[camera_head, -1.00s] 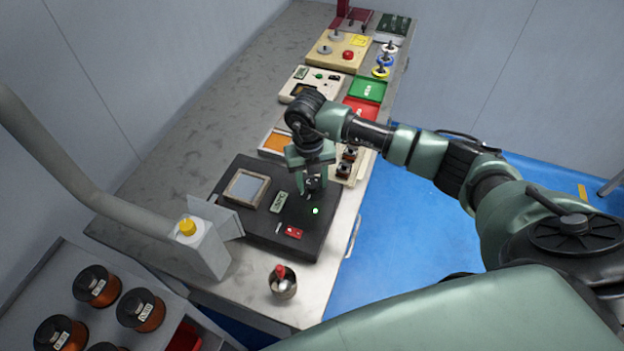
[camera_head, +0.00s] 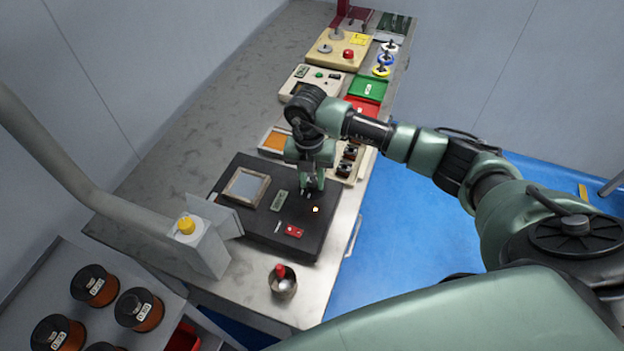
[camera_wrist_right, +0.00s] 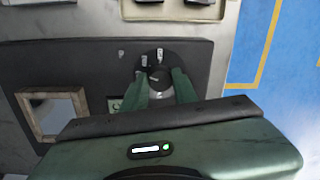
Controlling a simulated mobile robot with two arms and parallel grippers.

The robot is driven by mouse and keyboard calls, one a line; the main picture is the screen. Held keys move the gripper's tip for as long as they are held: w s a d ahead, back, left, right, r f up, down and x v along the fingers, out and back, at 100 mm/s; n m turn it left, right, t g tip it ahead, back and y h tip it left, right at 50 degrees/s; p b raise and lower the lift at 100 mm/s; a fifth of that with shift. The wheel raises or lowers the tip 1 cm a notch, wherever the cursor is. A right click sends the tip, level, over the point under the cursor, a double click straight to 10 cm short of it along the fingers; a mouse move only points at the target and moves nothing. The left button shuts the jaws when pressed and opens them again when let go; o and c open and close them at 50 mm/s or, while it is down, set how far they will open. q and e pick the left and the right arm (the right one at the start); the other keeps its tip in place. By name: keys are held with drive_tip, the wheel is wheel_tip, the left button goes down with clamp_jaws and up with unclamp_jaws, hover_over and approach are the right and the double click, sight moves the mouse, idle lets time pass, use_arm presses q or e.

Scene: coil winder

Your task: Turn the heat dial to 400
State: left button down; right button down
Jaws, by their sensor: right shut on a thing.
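A black heating unit (camera_head: 262,235) sits on the bench, with a framed window (camera_head: 246,187), a small display (camera_head: 279,200), a red switch (camera_head: 293,231) and a lamp (camera_head: 316,209) that glows orange-white. My right gripper (camera_head: 309,192) points down at the unit's far right part. In the right wrist view, the gripper (camera_wrist_right: 160,84) is shut on the round dark heat dial (camera_wrist_right: 157,78), one finger on each side. Pale labels ring the dial, too small to read. The display figures are also unreadable. In the head view the gripper hides the dial. My left gripper is not in view.
A metal cup (camera_head: 282,281) with a red-topped tool stands near the front edge. A grey box with a yellow button (camera_head: 186,226) is at the left. Copper spools (camera_head: 95,285) sit lower left. Trays and devices line the far bench. The bench's left side is clear.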

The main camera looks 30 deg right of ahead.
sight(311, 181)
drive_tip(key=shift+m, duration=2)
drive_tip(key=c, duration=1.1)
unclamp_jaws()
drive_tip(key=shift+r, duration=0.1)
drive_tip(key=r, duration=0.2)
drive_tip(key=r+b, duration=0.1)
drive_tip(key=r, duration=0.1)
drive_tip(key=r+b, duration=0.1)
drive_tip(key=r, duration=0.2)
drive_tip(key=shift+w, duration=0.25)
drive_tip(key=shift+r, duration=0.3)
